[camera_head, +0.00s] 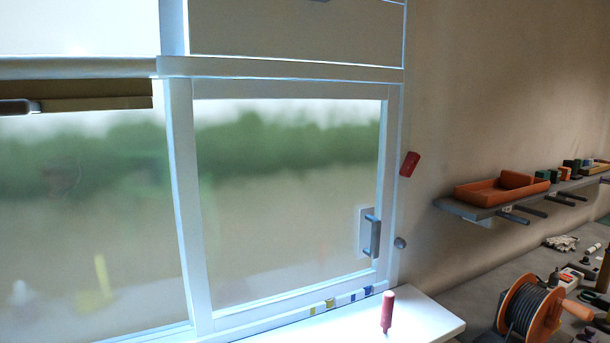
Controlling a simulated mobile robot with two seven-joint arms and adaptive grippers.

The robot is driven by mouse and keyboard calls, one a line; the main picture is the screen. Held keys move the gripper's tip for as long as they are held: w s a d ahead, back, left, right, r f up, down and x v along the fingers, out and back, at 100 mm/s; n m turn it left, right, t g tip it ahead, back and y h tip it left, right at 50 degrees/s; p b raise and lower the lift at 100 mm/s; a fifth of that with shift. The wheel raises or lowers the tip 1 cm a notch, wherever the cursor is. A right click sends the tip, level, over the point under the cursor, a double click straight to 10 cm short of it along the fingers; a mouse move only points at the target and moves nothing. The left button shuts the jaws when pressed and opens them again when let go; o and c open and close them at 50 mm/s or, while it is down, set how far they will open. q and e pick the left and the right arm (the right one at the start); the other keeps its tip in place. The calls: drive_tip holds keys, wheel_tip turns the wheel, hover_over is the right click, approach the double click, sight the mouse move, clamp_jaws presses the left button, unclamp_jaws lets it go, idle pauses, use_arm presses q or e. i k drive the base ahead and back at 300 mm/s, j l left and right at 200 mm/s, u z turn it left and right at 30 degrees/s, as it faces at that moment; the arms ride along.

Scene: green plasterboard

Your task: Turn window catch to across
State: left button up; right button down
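A white-framed window (393,130) fills the left and middle of the view. A small red piece (409,164) sits at the right edge of the window frame against the wall; it stands nearly upright with a slight tilt. It may be the window catch, but I cannot tell for sure. A grey bar handle (374,237) stands upright on a pale plate at the lower right of the pane. A small round grey knob (400,243) is just right of it. Neither of my grippers is in view.
A red-handled object (387,312) stands upright on the white sill (425,318). A grey wall shelf (480,211) at right carries an orange tray (500,189) and small blocks. A cable reel (530,310) and loose items crowd the bench below. Space before the pane is clear.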

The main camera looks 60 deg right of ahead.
sight(412, 159)
drive_tip(key=z, duration=2.45)
